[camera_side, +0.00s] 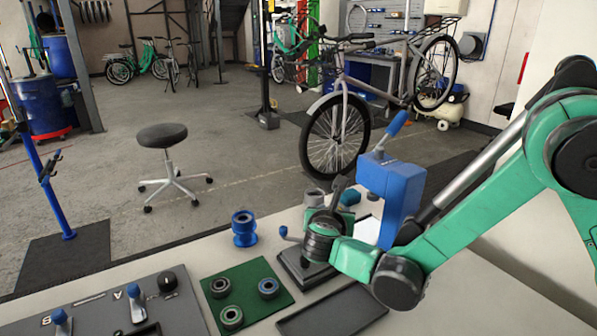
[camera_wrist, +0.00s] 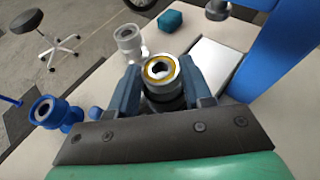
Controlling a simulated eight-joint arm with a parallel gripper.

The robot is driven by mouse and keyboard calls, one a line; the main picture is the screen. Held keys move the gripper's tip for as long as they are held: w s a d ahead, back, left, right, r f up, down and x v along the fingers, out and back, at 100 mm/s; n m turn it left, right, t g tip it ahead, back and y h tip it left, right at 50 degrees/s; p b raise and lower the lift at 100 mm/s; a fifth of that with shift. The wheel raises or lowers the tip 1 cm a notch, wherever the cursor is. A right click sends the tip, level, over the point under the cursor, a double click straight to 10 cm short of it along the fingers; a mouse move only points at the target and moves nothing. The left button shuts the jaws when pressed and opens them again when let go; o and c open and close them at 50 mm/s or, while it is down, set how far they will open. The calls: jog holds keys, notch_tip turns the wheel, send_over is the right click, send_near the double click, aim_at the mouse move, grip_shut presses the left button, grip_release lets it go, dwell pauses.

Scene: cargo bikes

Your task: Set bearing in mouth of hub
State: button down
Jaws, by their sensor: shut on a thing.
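In the wrist view, my gripper (camera_wrist: 160,70) is shut on a bearing (camera_wrist: 158,66), a metal ring with a yellowish band and a dark centre hole. A grey hub (camera_wrist: 128,38) stands just beyond it with its round mouth up, and the bearing appears apart from it. A blue hub (camera_wrist: 45,112) is at the left. In the side view, my gripper (camera_side: 330,208) is in front of the blue press, with the grey hub (camera_side: 314,197) behind it. The blue hub (camera_side: 243,228) stands upright to the left. The held bearing is not clear there.
A blue press (camera_side: 392,195) with a lever stands close to the gripper's right. Several bearings lie on a green mat (camera_side: 245,300). A dark empty tray (camera_side: 332,312) lies in front. A teal block (camera_wrist: 170,20) and a white sheet (camera_wrist: 205,66) are beyond the gripper.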

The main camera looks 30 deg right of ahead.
jog(key=shift+f, duration=0.6)
dwell(0.4)
jog(key=shift+c, duration=1.4)
grip_release()
jog(key=s+d+r+m+g+y, duration=0.1)
jog(key=s+r+m+y, duration=0.2)
jog(key=s+m, duration=0.4)
jog(key=s+d+r+m+g+y, duration=0.1)
jog(key=s+r+m+y, duration=0.2)
jog(key=m, duration=1.7)
jog(key=s+y, duration=0.3)
jog(key=s, duration=0.1)
jog(key=shift+y, duration=0.3)
